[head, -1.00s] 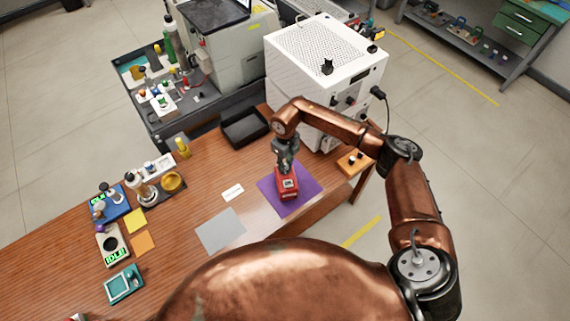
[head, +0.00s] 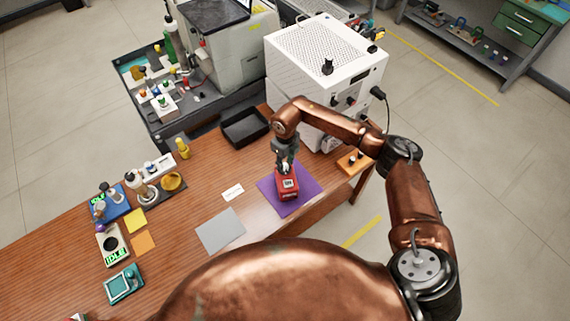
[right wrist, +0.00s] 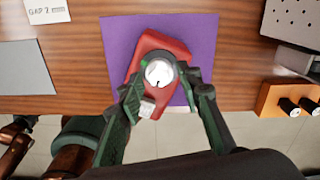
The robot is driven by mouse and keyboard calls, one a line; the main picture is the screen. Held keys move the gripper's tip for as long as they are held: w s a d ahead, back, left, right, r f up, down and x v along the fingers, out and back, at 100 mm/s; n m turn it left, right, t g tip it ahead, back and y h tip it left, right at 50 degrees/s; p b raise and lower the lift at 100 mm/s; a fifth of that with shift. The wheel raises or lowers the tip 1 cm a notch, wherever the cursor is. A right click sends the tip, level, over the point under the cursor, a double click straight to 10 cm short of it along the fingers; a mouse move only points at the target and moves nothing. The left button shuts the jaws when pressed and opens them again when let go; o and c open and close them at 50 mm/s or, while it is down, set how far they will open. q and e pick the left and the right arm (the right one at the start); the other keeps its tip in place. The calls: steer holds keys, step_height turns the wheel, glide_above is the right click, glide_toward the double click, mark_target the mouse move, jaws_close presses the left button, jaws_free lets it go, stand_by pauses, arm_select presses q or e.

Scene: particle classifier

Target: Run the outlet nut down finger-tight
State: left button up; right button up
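A red unit (head: 288,184) sits on a purple mat (head: 308,194) near the table's front right. In the right wrist view the red unit (right wrist: 171,43) lies slightly tilted on the purple mat (right wrist: 118,35). A round silver-faced part with a dark rim (right wrist: 159,73) is on top of it; I cannot tell whether this is the outlet nut. My right gripper (head: 285,166) points down over the unit. In the right wrist view its two fingers (right wrist: 162,82) stand on either side of the round part; contact is unclear. A small pale block (right wrist: 147,108) shows beside the left finger.
A white perforated cabinet (head: 325,48) stands behind my right arm. A black tray (head: 246,128) and a grey plate (head: 221,230) lie nearby. A wooden block with black knobs (head: 355,162) is at the right edge. Small instruments stand at the left. The table between is mostly clear.

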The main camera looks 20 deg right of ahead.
mark_target(286, 165)
steer(key=shift+o, duration=0.7)
step_height(286, 165, up, 12)
